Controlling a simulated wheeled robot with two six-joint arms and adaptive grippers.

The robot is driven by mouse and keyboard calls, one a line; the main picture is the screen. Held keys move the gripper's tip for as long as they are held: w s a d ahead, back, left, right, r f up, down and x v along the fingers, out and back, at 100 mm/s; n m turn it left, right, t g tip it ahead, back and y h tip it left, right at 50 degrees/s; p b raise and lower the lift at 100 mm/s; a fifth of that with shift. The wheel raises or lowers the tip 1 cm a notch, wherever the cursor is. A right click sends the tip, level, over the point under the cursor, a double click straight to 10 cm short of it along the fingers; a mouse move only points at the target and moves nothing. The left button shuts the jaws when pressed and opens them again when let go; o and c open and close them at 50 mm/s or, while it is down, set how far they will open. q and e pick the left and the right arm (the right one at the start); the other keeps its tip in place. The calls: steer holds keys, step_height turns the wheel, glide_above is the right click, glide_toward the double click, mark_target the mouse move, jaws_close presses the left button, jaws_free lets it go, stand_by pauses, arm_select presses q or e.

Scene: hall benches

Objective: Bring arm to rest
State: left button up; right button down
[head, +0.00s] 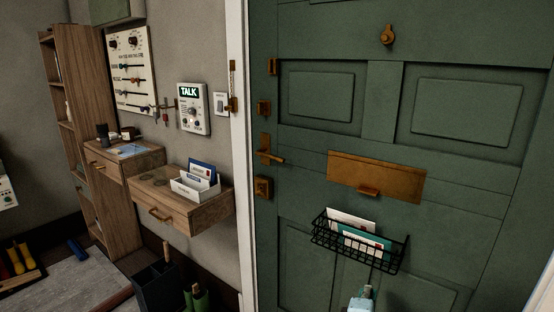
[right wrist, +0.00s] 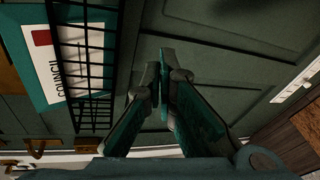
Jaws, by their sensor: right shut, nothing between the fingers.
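My right gripper (head: 366,290) shows at the bottom edge of the head view, in front of the green door (head: 480,175) and just below the black wire basket (head: 345,248). In the right wrist view my right gripper (right wrist: 160,72) has its two teal-padded fingers together at the tips, with nothing between them. The green door panel lies behind the fingers, and the basket is to their left, apart from them. Most of my right arm is out of the picture. My left gripper is not in view.
The basket holds a few letters (head: 365,246). A brass letter plate (head: 376,178) and door handle (head: 270,153) stick out from the door. Two wooden wall drawers (head: 180,213) and a white letter holder (head: 192,188) are at left, above a dark caddy (head: 160,287).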

steer(key=s+d+f+m+g, duration=0.3)
steer(key=s+d+f+m, duration=0.15)
steer(key=s, duration=0.55)
steer(key=s+d+f+m+g, duration=0.3)
steer(key=s+f+m, duration=0.3)
steer(key=s, duration=0.3)
steer(key=s+a+m+g+y, duration=0.2)
steer(key=s+a+y, duration=0.1)
steer(key=s, duration=0.8)
steer(key=s+a+m+g+y, duration=0.2)
steer(key=s+a+y, duration=0.15)
steer(key=s, duration=0.65)
step_height(320, 180, down, 19)
steer(key=s+d+g, duration=0.1)
steer(key=d, duration=0.1)
steer(key=s+f+g, duration=0.1)
steer(key=s+f, duration=1.2)
step_height(320, 180, up, 12)
steer(key=s+p, duration=0.1)
steer(key=p, duration=1.1)
steer(key=shift+s+d+f+m+h+p, duration=0.15)
steer(key=shift+s+m+h+p, duration=0.15)
steer(key=shift+m+h, duration=0.05)
